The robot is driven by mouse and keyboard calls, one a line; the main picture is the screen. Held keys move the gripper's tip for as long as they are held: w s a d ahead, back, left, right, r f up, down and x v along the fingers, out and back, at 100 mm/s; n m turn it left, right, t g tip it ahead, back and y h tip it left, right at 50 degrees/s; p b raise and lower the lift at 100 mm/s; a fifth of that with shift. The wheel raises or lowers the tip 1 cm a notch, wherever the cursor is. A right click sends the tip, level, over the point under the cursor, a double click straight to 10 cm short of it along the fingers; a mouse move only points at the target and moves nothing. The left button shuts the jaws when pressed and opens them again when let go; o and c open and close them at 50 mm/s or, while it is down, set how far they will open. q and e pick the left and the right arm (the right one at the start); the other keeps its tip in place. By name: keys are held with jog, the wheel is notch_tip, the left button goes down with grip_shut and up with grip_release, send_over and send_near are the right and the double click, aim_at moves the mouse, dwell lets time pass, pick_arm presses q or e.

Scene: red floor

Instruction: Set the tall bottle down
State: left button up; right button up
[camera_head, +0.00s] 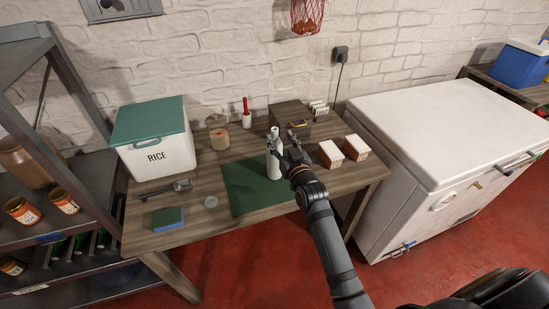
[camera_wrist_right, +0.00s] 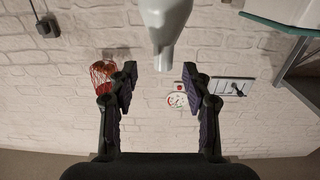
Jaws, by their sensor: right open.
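The tall pale bottle (camera_head: 274,168) stands upright on the green mat (camera_head: 243,189) on the wooden table. My right gripper (camera_head: 284,146) is close to its upper part and hides some of it. In the right wrist view the bottle (camera_wrist_right: 166,22) comes in from the top, its narrow neck pointing down in the picture. The two fingers (camera_wrist_right: 160,84) are spread wide, with a clear gap between them and the neck; neither touches it there. My left gripper is not in view.
A rice bin (camera_head: 160,155) stands at the left, with a blue sponge (camera_head: 168,217) and dark tool (camera_head: 166,189) in front. Two small cartons (camera_head: 331,153) (camera_head: 357,148) stand right of the mat. A wooden box (camera_head: 290,115) is behind. A white freezer (camera_head: 450,130) adjoins the right.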

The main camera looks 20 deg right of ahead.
aim_at(276, 132)
jog(key=shift+w+r, duration=0.1)
jog(key=shift+w, duration=0.05)
jog(key=w, duration=0.1)
jog(key=w+p, duration=0.1)
jog(key=w, duration=0.3)
jog(key=shift+a, duration=0.25)
jog(key=shift+s+r, duration=0.1)
jog(key=shift+s, duration=0.1)
jog(key=shift+c, duration=0.4)
grip_shut()
